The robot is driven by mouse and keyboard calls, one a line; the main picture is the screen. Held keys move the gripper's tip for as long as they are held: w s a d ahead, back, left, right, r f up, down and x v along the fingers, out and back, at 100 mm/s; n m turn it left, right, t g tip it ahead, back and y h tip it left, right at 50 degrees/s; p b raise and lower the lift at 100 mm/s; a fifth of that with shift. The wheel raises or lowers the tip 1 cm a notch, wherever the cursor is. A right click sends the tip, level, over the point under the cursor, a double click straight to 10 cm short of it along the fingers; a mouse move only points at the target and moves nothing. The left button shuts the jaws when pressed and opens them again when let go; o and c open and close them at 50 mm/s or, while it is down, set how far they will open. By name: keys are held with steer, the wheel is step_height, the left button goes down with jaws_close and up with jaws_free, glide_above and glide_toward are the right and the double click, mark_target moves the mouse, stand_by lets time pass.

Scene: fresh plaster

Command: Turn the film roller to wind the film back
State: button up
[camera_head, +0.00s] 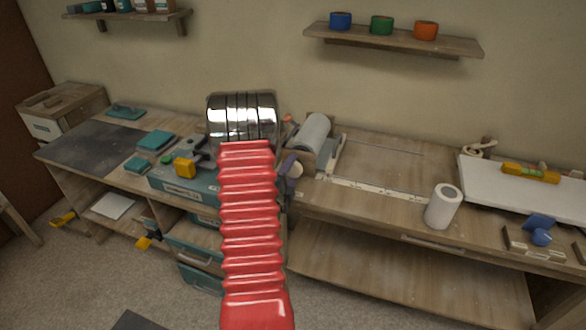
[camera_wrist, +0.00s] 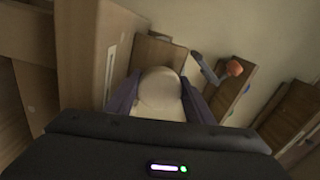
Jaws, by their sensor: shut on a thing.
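The film roller (camera_head: 313,131) is a pale grey roll lying in a wooden stand on the bench, just right of centre in the head view. A round cream end knob (camera_wrist: 160,92) fills the middle of the wrist view. My gripper (camera_head: 291,165) is at the roller's near end, partly hidden behind my red ribbed arm. In the wrist view its two purple fingers lie on both sides of the knob, shut on it. A small orange-red knob (camera_wrist: 234,68) on a grey lever is beyond the right finger.
A white roll (camera_head: 443,206) stands upright on the bench to the right. A ruler strip (camera_head: 375,191) runs along the bench. A teal case (camera_head: 185,190) with a yellow-handled tool is left of my arm. A white board (camera_head: 515,187) lies far right.

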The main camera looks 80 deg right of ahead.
steer(key=shift+s+a+f, duration=0.15)
steer(key=shift+s+f, duration=0.05)
steer(key=shift+f, duration=0.2)
steer(key=o, duration=1)
steer(key=shift+r, duration=0.1)
steer(key=shift+w, duration=0.1)
steer(key=a, duration=0.4)
steer(key=w+a, duration=0.1)
steer(key=a, duration=0.8)
steer(key=shift+w+a+r, duration=0.15)
steer(key=shift+a, duration=0.15)
